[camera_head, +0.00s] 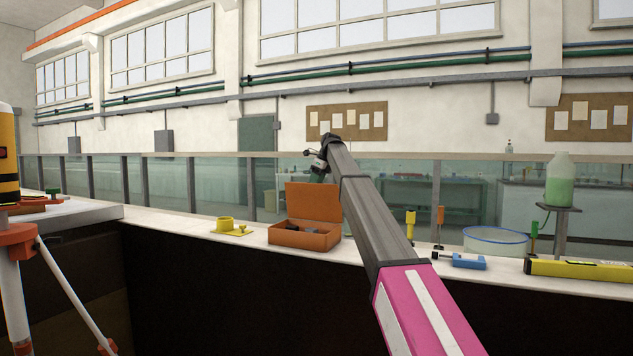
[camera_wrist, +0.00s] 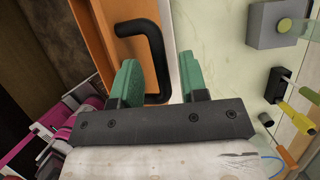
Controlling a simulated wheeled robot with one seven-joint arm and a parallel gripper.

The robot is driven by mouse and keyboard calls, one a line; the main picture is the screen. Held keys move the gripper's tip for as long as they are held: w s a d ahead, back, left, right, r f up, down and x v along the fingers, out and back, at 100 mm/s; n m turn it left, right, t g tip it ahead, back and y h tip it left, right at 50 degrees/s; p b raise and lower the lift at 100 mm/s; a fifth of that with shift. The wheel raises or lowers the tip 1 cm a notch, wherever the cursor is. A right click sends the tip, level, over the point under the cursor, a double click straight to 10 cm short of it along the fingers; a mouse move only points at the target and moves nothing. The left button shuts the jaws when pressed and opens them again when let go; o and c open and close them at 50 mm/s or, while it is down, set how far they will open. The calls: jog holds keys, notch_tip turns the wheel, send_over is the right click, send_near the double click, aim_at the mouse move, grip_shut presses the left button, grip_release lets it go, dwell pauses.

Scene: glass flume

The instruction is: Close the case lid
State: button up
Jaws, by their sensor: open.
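The orange case (camera_head: 304,238) stands on the pale ledge in the head view, with dark items inside. Its lid (camera_head: 313,203) is open and stands roughly upright at the back. My gripper (camera_head: 318,160) is above and behind the lid, small in that view. In the wrist view my gripper (camera_wrist: 160,78) is open, with green fingers apart. An orange panel (camera_wrist: 92,22), apparently part of the case, lies beyond the fingers.
A blue tool (camera_head: 467,261), a round clear dish (camera_head: 495,240), a green bottle on a stand (camera_head: 560,180) and a yellow level (camera_head: 580,269) are to the right. A glass wall runs behind the ledge.

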grip_shut()
jog(key=s+a+f+n+t+h, duration=0.1)
jog(key=s+a+f+t+h, duration=0.15)
jog(key=s+t, duration=0.55)
jog(key=s+a+f+n+t, duration=0.1)
jog(key=s+a+f+t, duration=0.3)
jog(key=s+f, duration=0.6)
jog(key=shift+f+n+h, duration=0.35)
jog(key=shift+f+n, duration=0.05)
jog(key=shift+f, duration=0.2)
jog(key=shift+s+f, duration=0.1)
jog(key=shift+s, duration=0.05)
grip_release()
